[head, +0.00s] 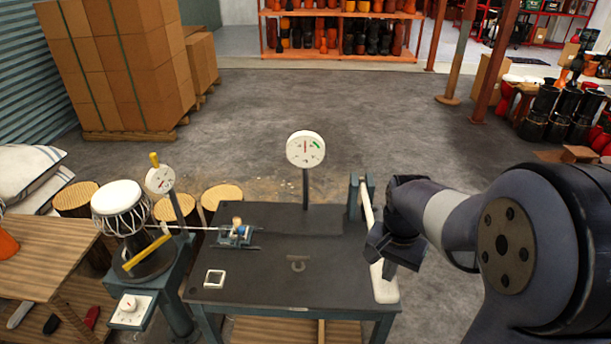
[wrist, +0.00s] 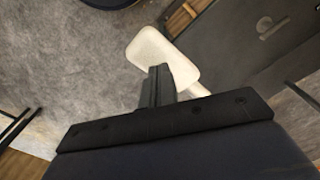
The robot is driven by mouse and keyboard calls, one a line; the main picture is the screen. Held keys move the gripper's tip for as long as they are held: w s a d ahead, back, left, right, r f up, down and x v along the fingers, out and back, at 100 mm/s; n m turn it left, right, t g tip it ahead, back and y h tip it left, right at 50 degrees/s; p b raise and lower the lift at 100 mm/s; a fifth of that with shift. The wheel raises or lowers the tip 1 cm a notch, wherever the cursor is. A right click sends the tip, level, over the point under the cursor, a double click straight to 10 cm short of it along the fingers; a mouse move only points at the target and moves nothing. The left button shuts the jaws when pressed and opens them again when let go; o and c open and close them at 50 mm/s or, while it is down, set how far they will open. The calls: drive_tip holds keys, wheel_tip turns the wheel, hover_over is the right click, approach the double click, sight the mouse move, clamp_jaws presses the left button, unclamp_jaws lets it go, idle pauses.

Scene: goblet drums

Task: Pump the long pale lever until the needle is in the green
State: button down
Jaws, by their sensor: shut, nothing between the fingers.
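The long pale lever (head: 384,286) runs along the right edge of the dark table, from a blue-grey bracket down to a wide paddle end at the front. My gripper (head: 374,254) is shut and empty, at the lever's lower part just above the paddle, hiding a piece of it. In the wrist view, the shut fingers (wrist: 157,84) overlap the pale paddle (wrist: 150,50); I cannot tell if they touch it. The round white gauge (head: 305,149) stands on a post at the table's back. Its red needle points about straight up, left of the green band at upper right.
The dark table (head: 270,275) carries a small clamp device (head: 237,234) and a small square box (head: 214,279). A goblet drum (head: 121,208) with a smaller dial (head: 159,179) stands at left. Open concrete floor (head: 260,110) lies behind the table.

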wheel_tip(320, 180, down, 18)
drive_tip(key=b, duration=1.3)
drive_tip(key=r+p, duration=1.4)
drive_tip(key=r, duration=0.4)
drive_tip(key=shift+s+r+p, duration=0.1)
drive_tip(key=shift+s+p, duration=0.1)
drive_tip(key=shift+p, duration=0.15)
wheel_tip(320, 180, up, 5)
drive_tip(key=p, duration=0.4)
drive_tip(key=shift+f, duration=0.2)
